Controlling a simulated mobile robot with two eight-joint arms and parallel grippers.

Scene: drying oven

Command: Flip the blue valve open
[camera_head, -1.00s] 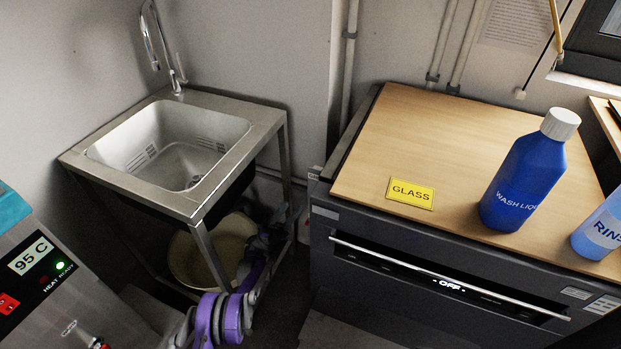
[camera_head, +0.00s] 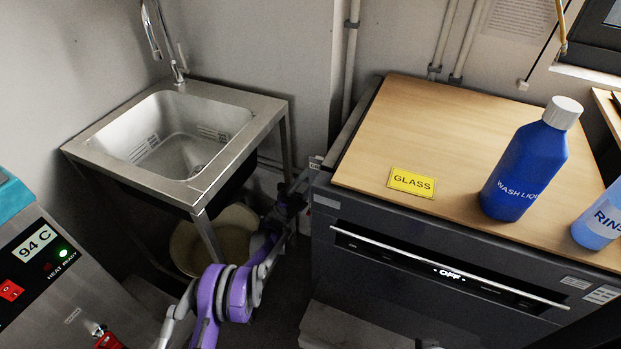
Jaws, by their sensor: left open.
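I cannot make out a blue valve in this view. My left arm comes up from the bottom with purple and grey links. My left gripper (camera_head: 304,182) is at its far end, in the gap between the sink stand and the dark dishwasher. It is small and dark there; it is open, and I see nothing held in it. What lies behind it in the gap is hidden or too dark to tell. My right gripper is not in view.
A steel sink (camera_head: 180,140) stands at left, a pale basin (camera_head: 232,228) under it. The dark dishwasher (camera_head: 400,290) has a wooden top (camera_head: 440,130) bearing a blue wash bottle (camera_head: 525,165) and a rinse bottle (camera_head: 598,225). A heater (camera_head: 50,285) reading 94 C is at lower left.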

